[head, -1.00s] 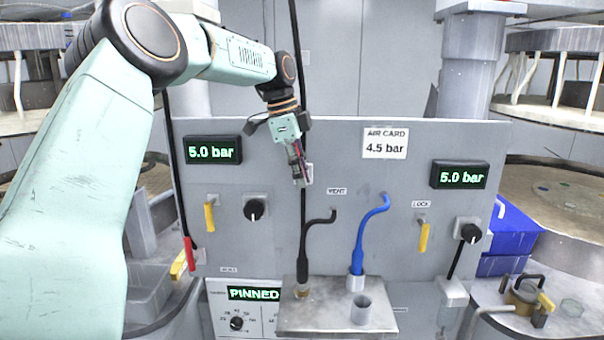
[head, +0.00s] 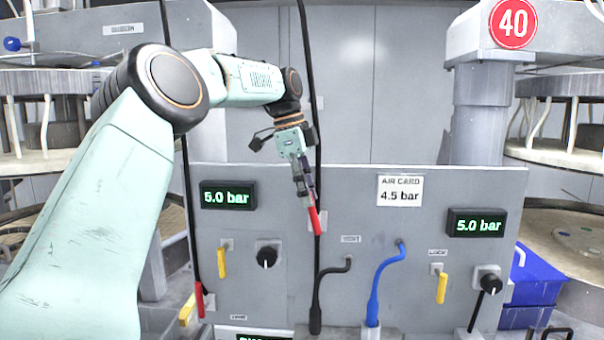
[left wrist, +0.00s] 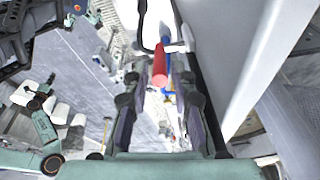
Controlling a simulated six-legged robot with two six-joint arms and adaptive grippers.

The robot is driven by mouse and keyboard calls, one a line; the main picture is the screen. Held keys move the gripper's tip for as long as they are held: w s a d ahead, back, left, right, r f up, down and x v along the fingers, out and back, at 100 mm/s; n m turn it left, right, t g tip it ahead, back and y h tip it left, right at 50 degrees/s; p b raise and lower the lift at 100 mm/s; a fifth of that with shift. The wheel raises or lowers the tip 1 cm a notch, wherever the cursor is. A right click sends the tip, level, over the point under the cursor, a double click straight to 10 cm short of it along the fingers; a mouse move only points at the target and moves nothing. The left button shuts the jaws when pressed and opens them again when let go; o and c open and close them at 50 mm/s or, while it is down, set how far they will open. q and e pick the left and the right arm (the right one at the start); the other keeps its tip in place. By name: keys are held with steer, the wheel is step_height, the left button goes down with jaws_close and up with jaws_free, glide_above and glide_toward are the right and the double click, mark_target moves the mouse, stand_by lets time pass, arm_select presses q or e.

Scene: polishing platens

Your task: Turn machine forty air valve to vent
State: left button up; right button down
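The number 40 sign (head: 513,23) hangs at the top right. A red valve handle (head: 313,218) is at a pale plate in the middle of the grey panel (head: 345,190), slanting down. My left gripper (head: 305,192) is just above and in front of it. In the left wrist view the red handle (left wrist: 159,66) lies between my open fingers (left wrist: 158,88), with gaps on both sides. A second red handle (head: 199,300) points down at the panel's lower left. Small labels on the panel are too blurred to read. My right gripper is out of view.
Yellow handles (head: 222,262) (head: 441,288) and black knobs (head: 267,256) are on the panel. Black (head: 325,285) and blue (head: 379,285) hoses stand below centre. Displays (head: 228,195) (head: 477,223) read 5.0 bar; the air card (head: 400,190) reads 4.5 bar. A blue bin (head: 535,280) is right.

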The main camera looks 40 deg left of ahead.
arm_select(q)
steer(key=shift+v, duration=2.5)
steer(key=shift+c, duration=0.2)
